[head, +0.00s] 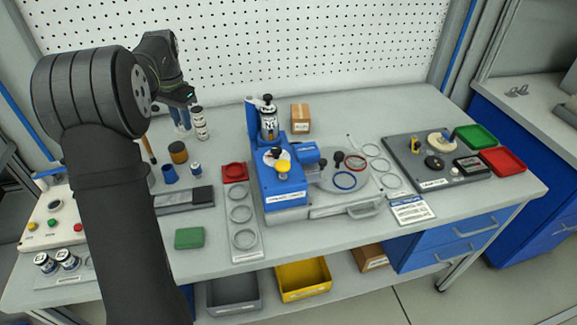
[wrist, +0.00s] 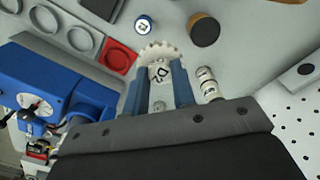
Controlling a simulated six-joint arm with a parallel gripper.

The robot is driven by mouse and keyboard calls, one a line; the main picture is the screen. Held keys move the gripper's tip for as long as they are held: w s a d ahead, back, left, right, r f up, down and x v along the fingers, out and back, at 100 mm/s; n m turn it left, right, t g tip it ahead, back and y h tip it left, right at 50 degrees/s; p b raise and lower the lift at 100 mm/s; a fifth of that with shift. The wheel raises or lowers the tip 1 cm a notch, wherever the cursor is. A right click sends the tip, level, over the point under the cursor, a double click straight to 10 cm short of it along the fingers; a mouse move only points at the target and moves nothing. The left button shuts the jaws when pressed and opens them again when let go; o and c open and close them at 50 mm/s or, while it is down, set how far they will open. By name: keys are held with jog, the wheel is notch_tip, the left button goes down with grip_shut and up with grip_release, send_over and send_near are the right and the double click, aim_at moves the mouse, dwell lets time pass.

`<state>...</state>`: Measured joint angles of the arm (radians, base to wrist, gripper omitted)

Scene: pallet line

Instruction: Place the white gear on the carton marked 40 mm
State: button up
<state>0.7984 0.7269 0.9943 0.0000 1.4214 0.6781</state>
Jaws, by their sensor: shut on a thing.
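The white gear (wrist: 157,50) is between the blue fingers of my gripper (wrist: 157,76) in the wrist view. Its toothed rim shows beyond the fingertips, with dark markings on its pale middle. My gripper is shut on it. In the head view my gripper (head: 183,118) is at the back left of the bench, beside a stack of small white cylinders (head: 200,124); the gear cannot be made out there. A brown carton (head: 301,119) stands at the back middle of the bench, well to the right of my gripper. Its marking is too small to read.
A blue machine (head: 283,185) stands between my gripper's side and the bench middle, its column just left of the carton. Another brown carton (head: 369,257) is on the lower shelf.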

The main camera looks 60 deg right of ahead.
jog(key=s+d+m, duration=0.1)
jog(key=s+d, duration=0.1)
jog(key=d, duration=0.1)
send_over(208, 167)
notch_tip(208, 167, down, 5)
jog(key=shift+w+f, duration=0.1)
jog(key=shift+f, duration=4.9)
jog(key=shift+f, duration=0.1)
jog(key=o, duration=1)
jog(key=shift+c, duration=0.2)
notch_tip(208, 167, up, 12)
jog(key=shift+f, duration=0.25)
jog(key=shift+o, duration=0.5)
jog(key=shift+r, duration=0.4)
